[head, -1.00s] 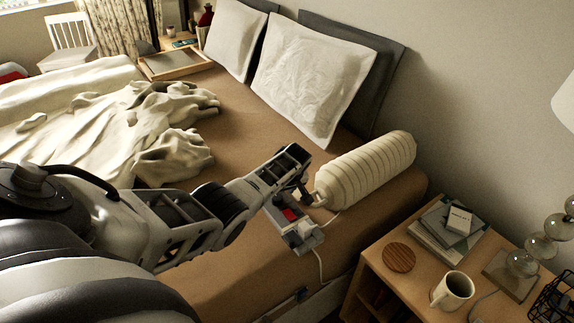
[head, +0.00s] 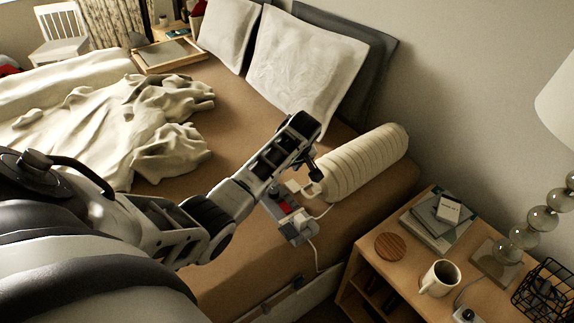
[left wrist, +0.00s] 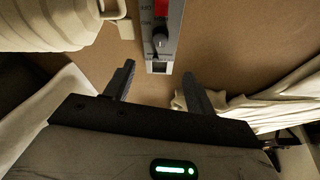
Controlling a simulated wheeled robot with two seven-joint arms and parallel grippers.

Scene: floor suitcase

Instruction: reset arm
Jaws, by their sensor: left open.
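My left gripper (head: 313,166) is in the head view over the bed, beside the cream bolster (head: 365,163). In the left wrist view its two dark fingers (left wrist: 158,88) are spread apart with nothing between them. A grey power strip (head: 285,212) with a red switch lies on the brown bed sheet, just below the gripper in the head view. The strip also shows in the left wrist view (left wrist: 172,22), ahead of the fingertips and apart from them, with a dark plug or knob (left wrist: 160,42) on it. My right gripper is not in view.
A nightstand (head: 362,272) at the right holds a mug (head: 440,279), a wooden coaster (head: 390,247), books (head: 437,228), a lamp (head: 540,220) and a wire basket. Pillows (head: 305,72) lean at the headboard. A rumpled blanket (head: 130,120) covers the bed's left.

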